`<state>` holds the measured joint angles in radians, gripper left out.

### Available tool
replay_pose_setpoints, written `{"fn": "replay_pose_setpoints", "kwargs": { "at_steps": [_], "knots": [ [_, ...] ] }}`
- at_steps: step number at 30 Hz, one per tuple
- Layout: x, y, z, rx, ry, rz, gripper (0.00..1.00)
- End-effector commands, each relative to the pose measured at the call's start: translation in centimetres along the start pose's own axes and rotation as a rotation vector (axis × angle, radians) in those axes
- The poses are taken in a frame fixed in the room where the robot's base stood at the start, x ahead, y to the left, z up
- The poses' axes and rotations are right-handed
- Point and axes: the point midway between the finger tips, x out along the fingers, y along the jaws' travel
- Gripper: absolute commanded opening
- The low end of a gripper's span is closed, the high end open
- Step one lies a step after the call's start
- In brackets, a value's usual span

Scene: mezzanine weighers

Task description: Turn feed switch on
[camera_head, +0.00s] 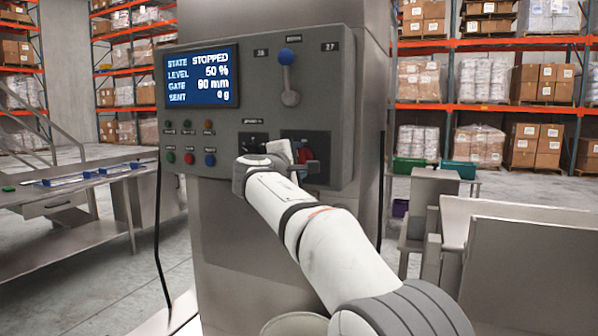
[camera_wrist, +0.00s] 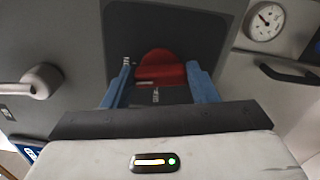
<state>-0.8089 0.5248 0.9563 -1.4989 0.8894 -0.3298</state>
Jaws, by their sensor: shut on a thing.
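A grey control panel (camera_head: 225,110) faces me on a metal column. On its lower right, a red switch knob (camera_head: 307,155) sits on a dark plate (camera_head: 318,138). My gripper (camera_head: 296,158) reaches this knob from the front. In the wrist view the red knob (camera_wrist: 160,68) lies between the two blue fingers of my gripper (camera_wrist: 160,85), which is shut on it. Part of the knob is hidden by my gripper, and any switch label there is not readable. The panel screen (camera_head: 201,77) reads STATE STOPPED, LEVEL 50 %, GATE 90 mm, SENT 0 g.
A lever with a blue ball (camera_head: 287,57) stands above the knob. Several small lamps and buttons (camera_head: 190,158) are at the panel's lower left. A round gauge (camera_wrist: 264,21) shows at the upper right. A steel bench (camera_head: 70,195) stands left and metal bins (camera_head: 520,235) right.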

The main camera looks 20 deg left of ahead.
Motion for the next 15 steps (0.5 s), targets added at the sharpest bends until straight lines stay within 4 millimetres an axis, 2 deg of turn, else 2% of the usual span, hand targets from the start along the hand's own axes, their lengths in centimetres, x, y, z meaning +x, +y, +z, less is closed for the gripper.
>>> {"fn": "replay_pose_setpoints", "kwargs": {
  "at_steps": [1, 15],
  "knots": [
    [0.06, -0.54, -0.08, 0.033, -0.002, -0.003, 0.30],
    [0.06, -0.45, -0.08, 0.217, -0.002, -0.004, 0.30]
  ]
}}
